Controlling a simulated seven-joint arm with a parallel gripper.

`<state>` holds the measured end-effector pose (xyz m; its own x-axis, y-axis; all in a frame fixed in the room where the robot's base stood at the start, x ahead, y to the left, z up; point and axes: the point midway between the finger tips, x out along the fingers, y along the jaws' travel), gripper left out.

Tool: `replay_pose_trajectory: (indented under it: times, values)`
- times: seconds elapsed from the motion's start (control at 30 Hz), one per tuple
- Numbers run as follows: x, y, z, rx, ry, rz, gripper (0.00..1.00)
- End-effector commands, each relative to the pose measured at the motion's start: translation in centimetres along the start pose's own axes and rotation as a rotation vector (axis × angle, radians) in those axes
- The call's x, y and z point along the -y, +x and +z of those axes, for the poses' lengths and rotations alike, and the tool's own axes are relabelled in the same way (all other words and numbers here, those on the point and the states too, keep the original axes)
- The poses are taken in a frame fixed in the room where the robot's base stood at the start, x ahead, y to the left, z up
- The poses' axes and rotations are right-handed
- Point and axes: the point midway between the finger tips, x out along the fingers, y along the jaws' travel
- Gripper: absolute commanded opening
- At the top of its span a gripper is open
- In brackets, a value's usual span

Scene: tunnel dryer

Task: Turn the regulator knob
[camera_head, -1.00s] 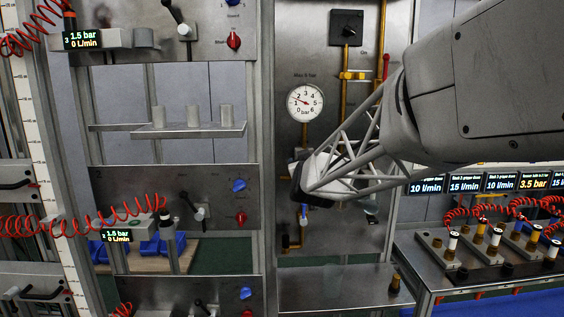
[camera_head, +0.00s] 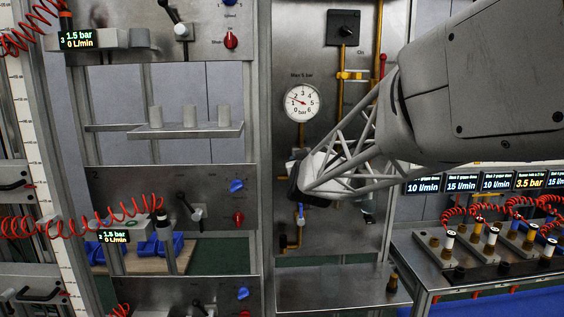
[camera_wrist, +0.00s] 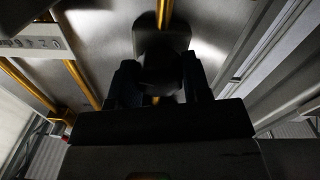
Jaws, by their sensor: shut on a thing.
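The regulator knob (camera_wrist: 160,62) is a dark, rounded block in the wrist view, in front of a brass-coloured pipe. The two dark fingers of my gripper (camera_wrist: 160,80) stand on either side of it, shut on it. In the head view my gripper (camera_head: 310,188) is at the metal panel, below the round pressure gauge (camera_head: 302,102), and its body hides most of the knob. The gauge is white with a scale up to 6 bar. Its needle points to the upper left, in the low part of the scale.
Brass pipes (camera_head: 343,100) run up the panel to a black switch (camera_head: 344,27). At right a bench holds several fittings and red coiled hoses (camera_head: 510,207). At left, racks carry levers, coloured knobs and a red hose (camera_head: 60,222).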

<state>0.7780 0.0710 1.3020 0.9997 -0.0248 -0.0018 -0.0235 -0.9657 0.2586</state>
Motion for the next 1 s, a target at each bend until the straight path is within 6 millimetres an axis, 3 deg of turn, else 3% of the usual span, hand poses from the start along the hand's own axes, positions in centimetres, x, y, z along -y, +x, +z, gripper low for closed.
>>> replay_pose_trajectory:
  times: [0.6,1.0]
  values:
    - [-0.09,0.00,-0.01,0.009,0.395,-0.003,0.20]
    - [-0.10,0.01,-0.04,0.010,0.427,-0.003,0.20]
